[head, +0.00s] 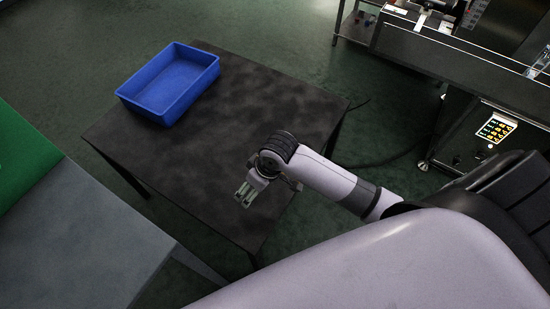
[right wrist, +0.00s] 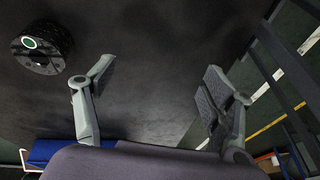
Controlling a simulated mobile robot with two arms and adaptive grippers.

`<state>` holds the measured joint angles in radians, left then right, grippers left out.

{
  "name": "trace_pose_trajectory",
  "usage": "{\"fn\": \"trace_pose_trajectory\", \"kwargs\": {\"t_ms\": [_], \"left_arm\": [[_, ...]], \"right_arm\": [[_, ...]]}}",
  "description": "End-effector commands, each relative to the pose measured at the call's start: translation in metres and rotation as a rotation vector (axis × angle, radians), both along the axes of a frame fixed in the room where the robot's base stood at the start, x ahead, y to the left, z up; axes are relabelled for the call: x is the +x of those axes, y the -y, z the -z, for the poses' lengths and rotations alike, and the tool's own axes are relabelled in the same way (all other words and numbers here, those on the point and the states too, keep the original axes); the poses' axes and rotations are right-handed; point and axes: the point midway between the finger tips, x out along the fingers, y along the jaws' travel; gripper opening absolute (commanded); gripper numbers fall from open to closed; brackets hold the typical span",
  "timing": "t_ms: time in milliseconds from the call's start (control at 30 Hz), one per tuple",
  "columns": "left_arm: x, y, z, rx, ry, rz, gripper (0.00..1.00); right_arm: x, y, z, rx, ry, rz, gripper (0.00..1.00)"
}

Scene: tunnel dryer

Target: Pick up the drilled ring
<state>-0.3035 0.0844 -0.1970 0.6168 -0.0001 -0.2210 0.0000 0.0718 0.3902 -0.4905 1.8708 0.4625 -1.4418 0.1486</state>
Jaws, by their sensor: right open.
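A dark round piece (right wrist: 42,60), which looks like the drilled ring, is at the upper left of the right wrist view. It has a pale circle with a green centre on its face. I cannot make it out in the head view, where my arm covers part of the table. My right gripper (head: 244,194) is low over the near right part of the dark table (head: 150,150). In the right wrist view its fingers (right wrist: 155,85) are wide apart with nothing between them. The dark piece lies outside them, left of the left finger. My left gripper is not in view.
A blue bin (head: 170,85), which looks empty, stands at the table's far left corner. The table top between it and my gripper looks clear. A grey surface (head: 70,230) is at the lower left. A dark machine with a lit panel (head: 495,128) stands at the right.

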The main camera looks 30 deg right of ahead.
Motion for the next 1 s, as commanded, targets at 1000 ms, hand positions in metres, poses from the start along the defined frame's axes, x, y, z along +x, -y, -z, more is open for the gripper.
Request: {"fn": "trace_pose_trajectory", "kwargs": {"t_ms": [1000], "left_arm": [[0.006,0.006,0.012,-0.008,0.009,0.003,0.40]], "right_arm": [[0.089,0.115,-0.039,-0.220,-0.214,0.048,0.76]]}}
